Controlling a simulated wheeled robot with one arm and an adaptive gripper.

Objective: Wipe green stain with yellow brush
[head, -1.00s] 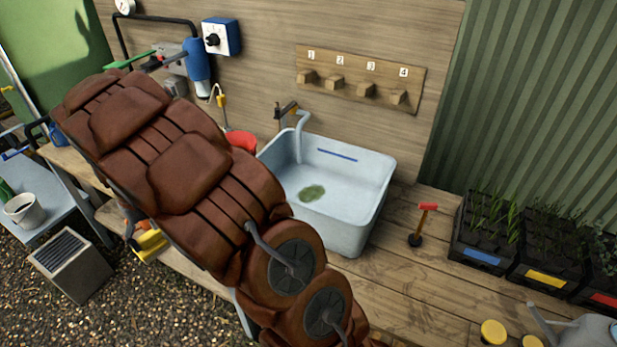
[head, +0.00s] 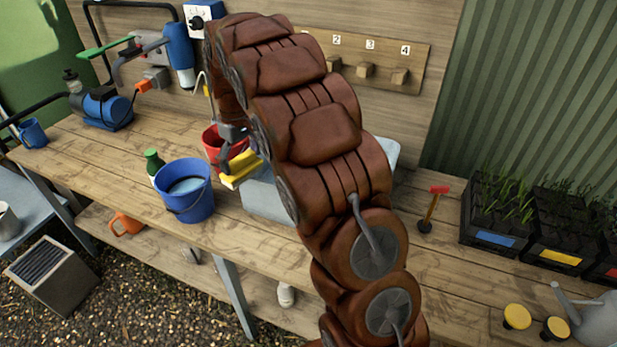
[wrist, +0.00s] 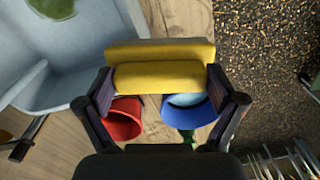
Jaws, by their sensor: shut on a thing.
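My gripper (wrist: 161,92) is shut on the yellow brush (wrist: 160,53), with one dark finger at each end of it. In the head view the brush (head: 241,168) hangs beside the left wall of the pale blue sink (head: 268,201), in front of the red bucket. My gripper (head: 236,143) is partly hidden there behind my arm. The green stain (wrist: 50,8) lies on the sink's floor at the top left of the wrist view. My arm hides the stain and most of the sink in the head view.
A blue bucket (head: 184,192) with liquid and a red bucket (head: 218,141) stand left of the sink. A green bottle (head: 152,162) is behind the blue bucket. A red-topped tool (head: 432,210) stands right of the sink. Bare wooden bench (head: 225,235) shows in front.

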